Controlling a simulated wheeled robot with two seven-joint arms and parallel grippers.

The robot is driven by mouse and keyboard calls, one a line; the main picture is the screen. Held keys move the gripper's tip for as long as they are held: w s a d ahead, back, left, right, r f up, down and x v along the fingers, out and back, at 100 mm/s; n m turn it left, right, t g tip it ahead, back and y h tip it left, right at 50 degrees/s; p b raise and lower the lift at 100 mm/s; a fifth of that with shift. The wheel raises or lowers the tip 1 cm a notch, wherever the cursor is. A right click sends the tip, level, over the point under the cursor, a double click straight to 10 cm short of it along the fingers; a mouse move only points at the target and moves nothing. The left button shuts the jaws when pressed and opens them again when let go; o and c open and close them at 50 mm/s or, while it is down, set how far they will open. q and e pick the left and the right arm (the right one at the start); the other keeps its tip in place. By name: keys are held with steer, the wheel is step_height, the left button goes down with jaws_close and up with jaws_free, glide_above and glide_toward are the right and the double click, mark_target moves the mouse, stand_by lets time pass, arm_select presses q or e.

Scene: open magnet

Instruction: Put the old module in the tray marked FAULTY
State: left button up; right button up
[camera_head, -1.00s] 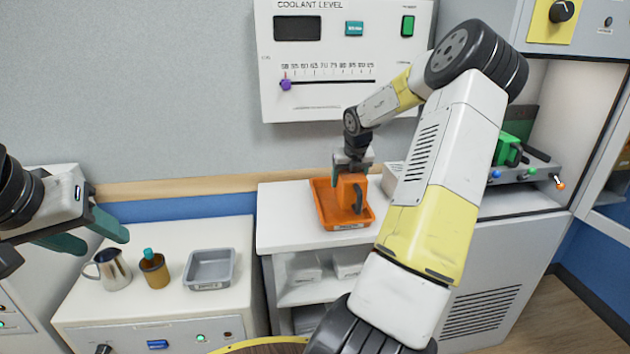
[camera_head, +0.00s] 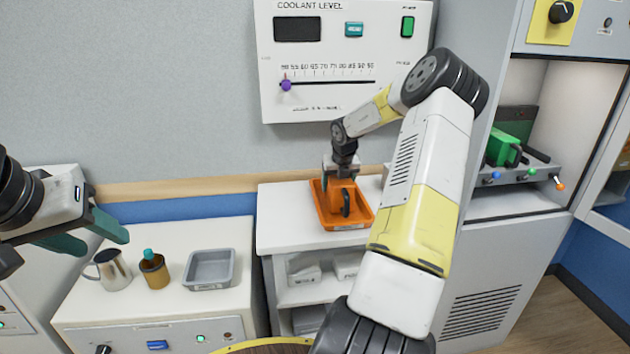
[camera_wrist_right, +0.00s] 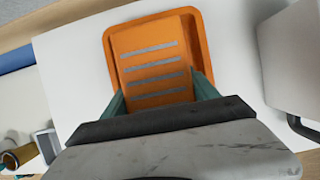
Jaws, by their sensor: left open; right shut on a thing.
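The old module (camera_head: 339,198) is an orange block with a dark handle on its front. It is over the orange tray (camera_head: 361,222) on the white counter; I cannot tell whether it touches the tray's floor. The tray's front label is too small to read. My right gripper (camera_head: 341,180) is shut on the module from above. In the right wrist view the module (camera_wrist_right: 152,68), with grey slots on top, is between the fingers of my right gripper (camera_wrist_right: 160,95), inside the tray's rim (camera_wrist_right: 112,48). My left gripper (camera_head: 98,236) is open and empty at the left.
A green module (camera_head: 503,147) sits in the lit bay at the right. A grey tray (camera_head: 209,287), a brown bottle (camera_head: 154,272) and a metal jug (camera_head: 113,270) stand on the left counter. The coolant panel (camera_head: 345,100) hangs on the wall behind.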

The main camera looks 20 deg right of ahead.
steer(key=o, duration=1.9)
steer(key=shift+o, duration=0.2)
